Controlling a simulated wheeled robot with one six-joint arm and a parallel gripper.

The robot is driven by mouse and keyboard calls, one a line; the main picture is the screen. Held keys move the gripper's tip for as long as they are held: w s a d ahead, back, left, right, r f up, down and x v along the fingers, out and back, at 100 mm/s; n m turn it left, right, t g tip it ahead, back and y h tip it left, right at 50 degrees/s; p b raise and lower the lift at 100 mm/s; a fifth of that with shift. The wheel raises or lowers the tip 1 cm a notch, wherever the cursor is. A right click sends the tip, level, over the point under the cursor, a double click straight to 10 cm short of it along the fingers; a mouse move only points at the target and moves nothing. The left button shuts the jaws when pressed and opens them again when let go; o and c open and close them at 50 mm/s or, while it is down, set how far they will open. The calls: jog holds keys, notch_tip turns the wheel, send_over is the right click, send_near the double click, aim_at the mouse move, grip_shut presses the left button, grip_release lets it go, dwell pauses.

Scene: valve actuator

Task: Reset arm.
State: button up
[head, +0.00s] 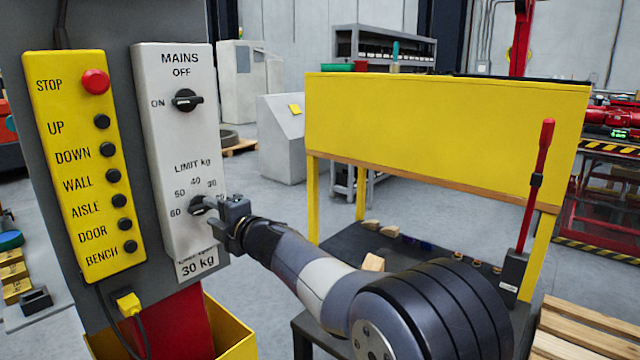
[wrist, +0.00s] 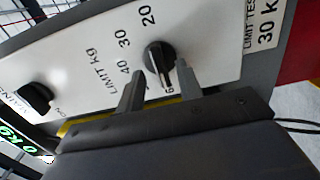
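My gripper (head: 212,217) is at the lower knob of the white panel (head: 172,130) in the head view. This is the black LIMIT kg knob (wrist: 160,56), with marks from 20 to 60 around it. In the wrist view my gripper (wrist: 160,68) is open, one finger on each side of the knob, with gaps showing. The knob's bar and pale line run toward the 60 mark, which a finger partly hides. The black MAINS switch (head: 187,100) is higher on the panel, its bar lying about level. A label below reads 30 kg.
A yellow button box (head: 85,165) with a red STOP button (head: 95,82) stands left of the panel. A yellow-screened bench (head: 445,135) with a red-handled lever (head: 537,185) is at the right. Open grey floor shows between.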

jog(key=shift+x, duration=0.8)
jog(key=shift+w+a+r+p, duration=0.2)
jog(key=shift+w+a+p, duration=0.1)
jog(key=shift+p, duration=0.1)
jog(key=m+p, duration=0.1)
jog(key=m, duration=0.1)
jog(key=shift+s+d+m, duration=0.1)
jog(key=shift+s+m, duration=0.05)
jog(key=shift+m, duration=0.25)
jog(key=m+p, duration=0.2)
jog(key=m, duration=0.2)
jog(key=shift+p, duration=0.3)
jog(key=shift+f+m+p, duration=0.15)
jog(key=shift+m+p, duration=0.35)
jog(key=shift+m, duration=0.8)
